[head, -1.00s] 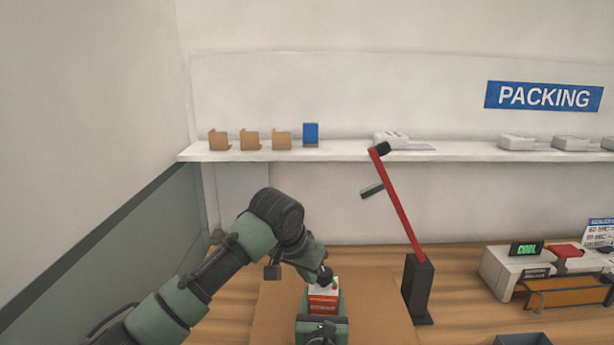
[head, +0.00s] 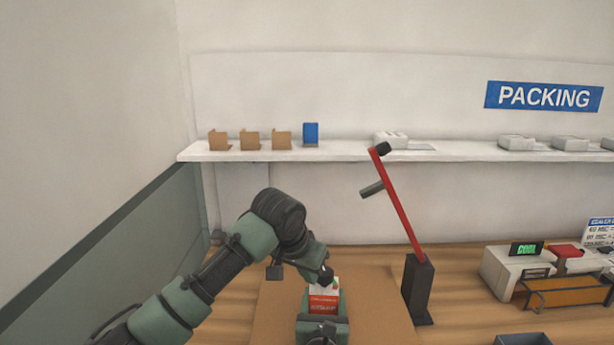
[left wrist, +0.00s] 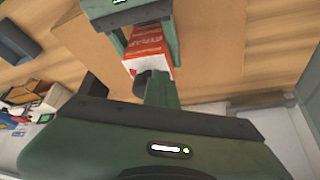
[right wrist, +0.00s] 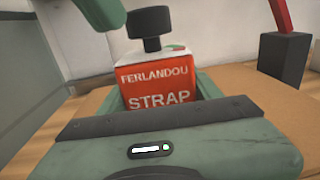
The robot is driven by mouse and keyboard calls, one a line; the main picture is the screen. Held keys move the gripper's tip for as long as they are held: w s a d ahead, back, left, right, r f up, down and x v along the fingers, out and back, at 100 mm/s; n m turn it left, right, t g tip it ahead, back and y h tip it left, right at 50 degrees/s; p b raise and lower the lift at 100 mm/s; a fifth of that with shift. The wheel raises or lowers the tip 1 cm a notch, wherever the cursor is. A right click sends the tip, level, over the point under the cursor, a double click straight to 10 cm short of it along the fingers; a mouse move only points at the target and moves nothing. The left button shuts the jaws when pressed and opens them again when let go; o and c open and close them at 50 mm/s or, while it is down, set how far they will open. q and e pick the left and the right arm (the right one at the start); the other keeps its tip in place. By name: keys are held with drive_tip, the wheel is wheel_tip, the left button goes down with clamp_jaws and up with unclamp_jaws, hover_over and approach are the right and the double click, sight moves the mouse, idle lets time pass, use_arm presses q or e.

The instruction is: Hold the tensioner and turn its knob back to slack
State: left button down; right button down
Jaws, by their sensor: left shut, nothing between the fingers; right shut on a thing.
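The tensioner is a red and white box lettered "FERLANDOU STRAP" (right wrist: 157,85) with a black knob (right wrist: 150,24) on top. It stands upright and also shows in the head view (head: 323,303) and left wrist view (left wrist: 146,52). My right gripper (head: 322,318) is shut on the box from the near side. My left gripper (head: 325,277) is shut and empty at the top of the box, close to the knob. Its green end shows beside the knob in the right wrist view (right wrist: 98,12). Whether it touches the knob is unclear.
The box is over a brown board (head: 270,315) on the wooden bench. A red lever on a black stand (head: 417,290) rises to the right. Further right are a grey machine (head: 510,268) and an orange tray (head: 567,293). A white shelf (head: 240,155) runs behind.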

use_arm(q)
drive_tip(key=shift+s+d+r, duration=0.1)
drive_tip(key=shift+s+d, duration=0.2)
drive_tip(key=shift+d, duration=0.3)
drive_tip(key=shift+s+d, duration=0.3)
drive_tip(key=shift+d, duration=0.3)
drive_tip(key=shift+d, duration=0.2)
drive_tip(key=shift+s, duration=0.1)
drive_tip(key=shift+s+a, duration=0.1)
drive_tip(key=shift+s, duration=0.15)
wheel_tip(320, 180, up, 6)
hover_over(322, 280)
drive_tip(key=s, duration=0.3)
drive_tip(key=shift+a, duration=0.3)
